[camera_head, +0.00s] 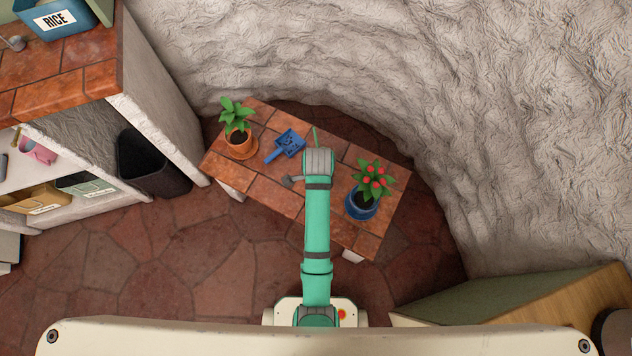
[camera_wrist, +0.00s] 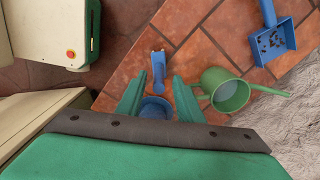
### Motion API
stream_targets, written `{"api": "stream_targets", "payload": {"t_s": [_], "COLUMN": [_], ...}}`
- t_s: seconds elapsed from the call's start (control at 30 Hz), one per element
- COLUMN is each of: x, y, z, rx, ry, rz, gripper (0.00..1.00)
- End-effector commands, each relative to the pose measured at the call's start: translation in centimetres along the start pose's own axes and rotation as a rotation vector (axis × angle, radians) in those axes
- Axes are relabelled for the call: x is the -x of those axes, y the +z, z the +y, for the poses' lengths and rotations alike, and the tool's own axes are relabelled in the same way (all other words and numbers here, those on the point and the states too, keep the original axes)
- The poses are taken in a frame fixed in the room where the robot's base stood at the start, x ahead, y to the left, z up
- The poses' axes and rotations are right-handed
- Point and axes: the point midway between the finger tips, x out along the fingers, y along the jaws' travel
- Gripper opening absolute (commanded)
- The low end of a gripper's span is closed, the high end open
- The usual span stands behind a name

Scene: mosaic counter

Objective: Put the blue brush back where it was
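My gripper (camera_wrist: 158,82) shows in the wrist view with its two green fingers spread apart. A slim blue piece, seemingly the blue brush (camera_wrist: 158,68), shows in the gap between the fingertips, with space on both sides. A rounded blue shape (camera_wrist: 155,106) shows nearer my palm; I cannot tell whether it belongs to the brush. In the head view my arm (camera_head: 317,210) reaches over the tiled table and hides the brush. The blue dustpan (camera_head: 288,143) lies left of my arm's end, with dark bits in it; it also shows in the wrist view (camera_wrist: 270,40).
The tiled table (camera_head: 270,195) holds an orange potted plant (camera_head: 239,146) at left and a blue pot (camera_head: 360,206) with a red-flowered plant at right. A green watering can (camera_wrist: 228,94) stands close beside my gripper. A rough wall curves behind the table.

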Motion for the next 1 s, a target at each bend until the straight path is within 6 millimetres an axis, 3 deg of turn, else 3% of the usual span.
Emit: {"api": "stream_targets", "payload": {"t_s": [0.1,0.3,1.0], "x": [2.0,4.0,4.2], "y": [0.0,0.0,0.0], "z": [-0.1,-0.1,0.1], "rx": [0.0,0.001,0.001], "ry": [-0.003,-0.001,-0.001], "rz": [0.0,0.0,0.0], "gripper": [0.33,0.33,0.33]}}
